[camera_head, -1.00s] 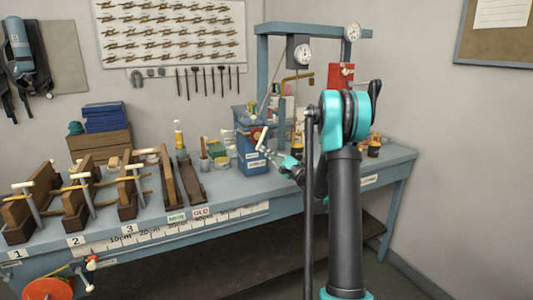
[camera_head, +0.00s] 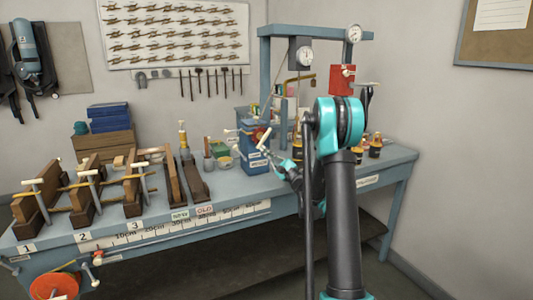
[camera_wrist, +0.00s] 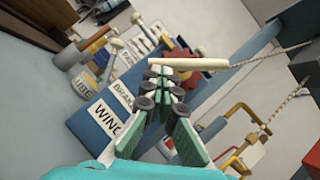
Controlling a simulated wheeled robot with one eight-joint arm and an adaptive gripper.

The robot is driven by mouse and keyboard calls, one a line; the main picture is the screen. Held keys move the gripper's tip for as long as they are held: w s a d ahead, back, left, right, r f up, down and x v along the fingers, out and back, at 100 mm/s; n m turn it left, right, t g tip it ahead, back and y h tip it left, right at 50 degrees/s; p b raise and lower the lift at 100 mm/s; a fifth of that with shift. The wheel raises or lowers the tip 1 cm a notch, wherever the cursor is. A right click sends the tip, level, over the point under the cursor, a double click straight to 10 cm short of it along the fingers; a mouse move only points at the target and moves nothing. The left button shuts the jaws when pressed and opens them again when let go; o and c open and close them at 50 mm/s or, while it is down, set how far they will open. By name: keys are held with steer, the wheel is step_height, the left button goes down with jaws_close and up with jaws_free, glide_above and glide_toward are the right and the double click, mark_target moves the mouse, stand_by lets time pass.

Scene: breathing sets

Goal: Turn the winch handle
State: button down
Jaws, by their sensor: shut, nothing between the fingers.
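The winch is a blue box (camera_head: 254,162) on the bench, left of my arm. In the wrist view the box (camera_wrist: 88,135) appears tilted and bears the labels "WINCH" and "BRAKE". Its handle has a cream-coloured bar grip (camera_wrist: 190,63), with a red toothed wheel (camera_wrist: 181,80) just below it in the picture. The handle (camera_head: 264,138) looks small in the head view. My gripper (camera_wrist: 160,74) is shut and empty. Its fingertips overlap the left end of the grip in the picture; I cannot tell whether they touch it. My gripper (camera_head: 271,156) is beside the winch's right side in the head view.
A blue frame (camera_head: 264,75) with dials rises behind the winch. Wooden clamp stands (camera_head: 85,190) fill the bench's left. Small tubs (camera_head: 225,162) stand left of the winch, and dark bottles (camera_head: 375,148) to the right. The bench front (camera_head: 235,225) is mostly clear.

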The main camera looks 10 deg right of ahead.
steer(key=shift+s+a+m+t, duration=0.1)
steer(key=shift+a+m+t, duration=0.25)
steer(key=shift+m+t, duration=0.45)
steer(key=shift+a+r+g, duration=0.15)
steer(key=shift+a+g, duration=0.1)
steer(key=shift+g, duration=0.15)
stand_by(1.0)
